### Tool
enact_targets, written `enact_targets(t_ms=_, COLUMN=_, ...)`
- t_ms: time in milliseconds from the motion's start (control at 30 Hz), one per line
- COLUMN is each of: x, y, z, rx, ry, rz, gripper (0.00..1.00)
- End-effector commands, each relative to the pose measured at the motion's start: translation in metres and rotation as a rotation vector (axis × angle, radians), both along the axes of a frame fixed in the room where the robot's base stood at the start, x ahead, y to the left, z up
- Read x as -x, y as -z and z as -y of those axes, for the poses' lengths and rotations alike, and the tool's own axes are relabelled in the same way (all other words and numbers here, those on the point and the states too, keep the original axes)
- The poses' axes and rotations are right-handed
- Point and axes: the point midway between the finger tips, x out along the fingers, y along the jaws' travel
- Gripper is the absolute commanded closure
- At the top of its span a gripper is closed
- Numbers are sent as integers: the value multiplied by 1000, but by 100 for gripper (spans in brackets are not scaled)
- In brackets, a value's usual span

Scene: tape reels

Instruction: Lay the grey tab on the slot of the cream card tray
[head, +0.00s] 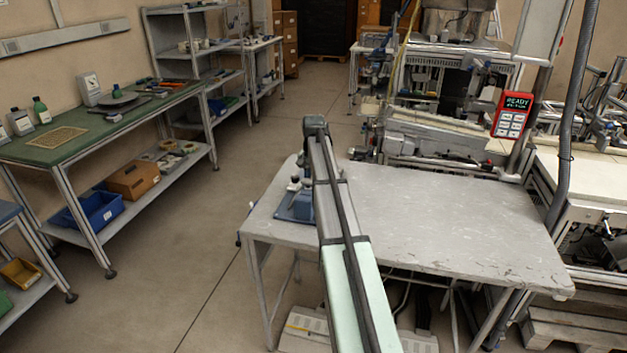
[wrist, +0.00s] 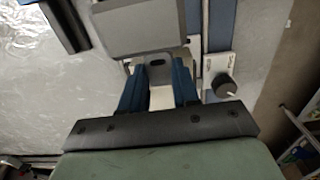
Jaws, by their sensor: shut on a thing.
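In the wrist view my gripper (wrist: 158,68) points at a blue-based fixture, with its two blue fingers shut on the sides of a grey tab (wrist: 158,75). The tab has a small dark oval hole near its far end. A cream surface (wrist: 162,98) shows between the fingers, below the tab; it looks like part of the cream card tray, mostly covered by the tab and fingers. I cannot tell whether the tab touches it, and the slot is not clearly visible. In the head view my arm hides the gripper and the tab.
The blue fixture (head: 297,206) stands at the left end of the worn grey table (head: 450,225). A grey block (wrist: 145,27) lies just beyond the tab, and a dark knob (wrist: 225,86) on a white plate is to the right. The table's right part is clear.

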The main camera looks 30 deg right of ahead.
Motion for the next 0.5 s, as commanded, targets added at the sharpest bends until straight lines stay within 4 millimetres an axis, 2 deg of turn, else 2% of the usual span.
enact_targets(t_ms=267, x=0, y=7, z=0, rx=-1, ry=0, rz=-1, gripper=92)
enact_targets(t_ms=300, x=0, y=7, z=0, rx=0, ry=0, rz=0, gripper=67)
enact_targets(t_ms=500, x=0, y=6, z=0, rx=0, ry=0, rz=0, gripper=48)
